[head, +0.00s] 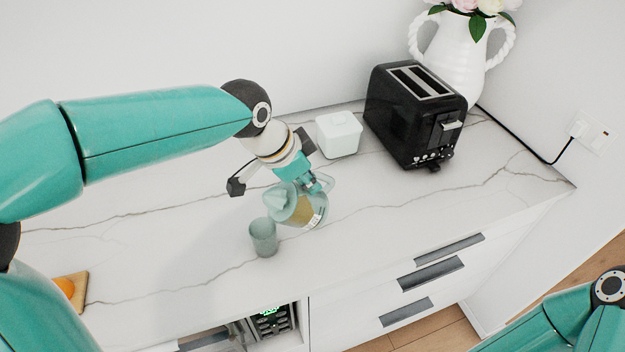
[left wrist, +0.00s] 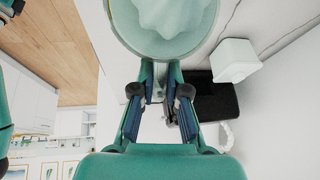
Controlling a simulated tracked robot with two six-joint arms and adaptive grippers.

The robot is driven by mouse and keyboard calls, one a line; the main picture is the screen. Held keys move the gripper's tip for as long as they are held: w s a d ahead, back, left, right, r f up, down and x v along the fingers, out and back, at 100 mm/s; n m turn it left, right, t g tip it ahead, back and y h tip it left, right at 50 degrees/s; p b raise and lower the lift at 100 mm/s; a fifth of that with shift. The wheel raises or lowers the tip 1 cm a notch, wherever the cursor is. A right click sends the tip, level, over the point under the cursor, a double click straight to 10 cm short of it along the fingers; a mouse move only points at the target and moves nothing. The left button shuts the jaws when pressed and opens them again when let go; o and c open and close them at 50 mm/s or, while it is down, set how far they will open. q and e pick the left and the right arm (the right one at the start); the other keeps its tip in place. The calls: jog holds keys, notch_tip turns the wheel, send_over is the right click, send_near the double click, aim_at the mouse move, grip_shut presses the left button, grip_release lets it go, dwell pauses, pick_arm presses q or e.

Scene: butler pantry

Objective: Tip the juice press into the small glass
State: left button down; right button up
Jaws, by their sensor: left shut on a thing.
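The juice press (head: 301,209) is a clear jug with a pale green reamer top and yellowish juice inside. My left gripper (head: 318,184) is shut on its handle side and holds it tilted, with its top leaning left toward the small glass. The small glass (head: 263,237), greenish grey, stands upright on the counter just left of and in front of the press. In the left wrist view the press's reamer top (left wrist: 172,22) fills the upper middle, beyond the fingers (left wrist: 160,85). The glass is not visible there. My right gripper is out of view; only part of that arm shows at lower right.
A black toaster (head: 413,115) and a white lidded box (head: 338,135) stand behind the press. A white vase (head: 455,60) of flowers is at the back right. A wooden board (head: 77,287) with an orange (head: 65,286) lies at left. The marble counter right of the press is clear.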

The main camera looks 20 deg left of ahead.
pick_arm(q)
jog(key=shift+s+a+r+t+h+b, duration=0.25)
jog(key=shift+a+t+h+b, duration=0.4)
jog(key=shift+b, duration=1.35)
dwell(0.3)
jog(key=shift+s+a+r+h+b, duration=0.15)
jog(key=shift+s+a+h+b, duration=0.15)
jog(key=shift+b, duration=0.65)
jog(key=shift+d, duration=0.15)
dwell(0.4)
jog(key=shift+s+r, duration=0.1)
jog(key=shift+r, duration=0.05)
jog(key=shift+b, duration=0.35)
jog(key=shift+b, duration=0.3)
jog(key=shift+r+t, duration=0.1)
jog(key=shift+t, duration=0.15)
jog(key=shift+b, duration=0.3)
